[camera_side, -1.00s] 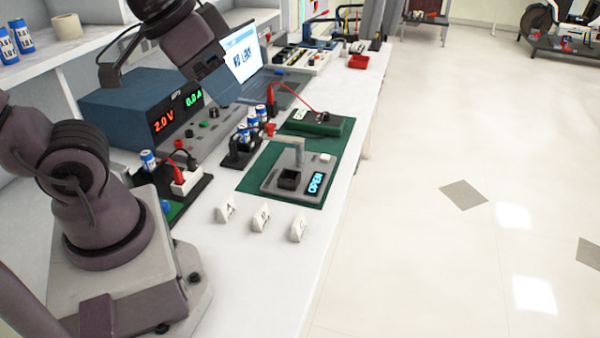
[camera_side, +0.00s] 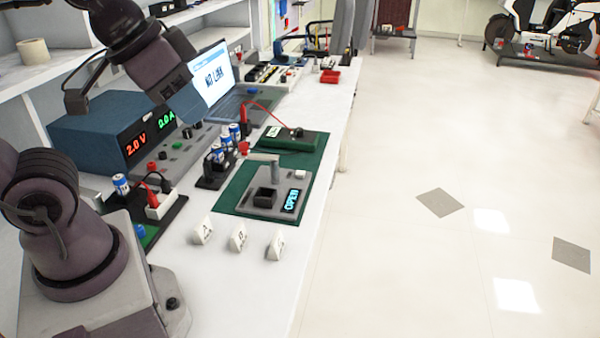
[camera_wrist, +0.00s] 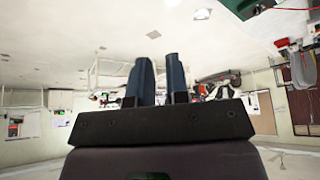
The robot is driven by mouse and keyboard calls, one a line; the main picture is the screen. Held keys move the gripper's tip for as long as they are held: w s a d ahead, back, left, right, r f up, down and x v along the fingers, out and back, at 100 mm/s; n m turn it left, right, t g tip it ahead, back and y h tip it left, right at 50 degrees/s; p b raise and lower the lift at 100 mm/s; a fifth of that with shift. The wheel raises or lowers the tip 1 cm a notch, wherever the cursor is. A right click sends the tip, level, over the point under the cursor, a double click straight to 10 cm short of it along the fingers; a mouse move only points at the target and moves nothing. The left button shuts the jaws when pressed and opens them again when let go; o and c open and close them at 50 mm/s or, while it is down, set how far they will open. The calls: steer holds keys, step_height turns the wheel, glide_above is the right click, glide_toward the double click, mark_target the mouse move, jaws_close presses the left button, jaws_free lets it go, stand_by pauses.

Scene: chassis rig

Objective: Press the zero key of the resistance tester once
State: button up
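The resistance tester (camera_side: 257,207) is a flat grey unit on a green mat, with a lit display (camera_side: 291,200) reading OPEN. A dark square well (camera_side: 265,197) and a grey post with a side arm stand on it. A small white key (camera_side: 300,174) sits at its far right corner; any mark on it is too small to read. My gripper (camera_side: 197,106) is raised in front of the laptop, to the left of and well above the tester, touching nothing. In the wrist view, my gripper (camera_wrist: 162,76) has two dark blue fingers with a narrow empty gap; the tester is not recognisable there.
A blue power supply (camera_side: 85,132) reads 2.0 V and 0.0 A. The laptop (camera_side: 214,77) shows NO LINK. A holder with blue-white cells (camera_side: 218,153), a green box (camera_side: 290,140) with a red lead, and three white label tents (camera_side: 238,237) stand near the tester.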

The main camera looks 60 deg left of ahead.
jaws_close()
stand_by(1.0)
stand_by(0.4)
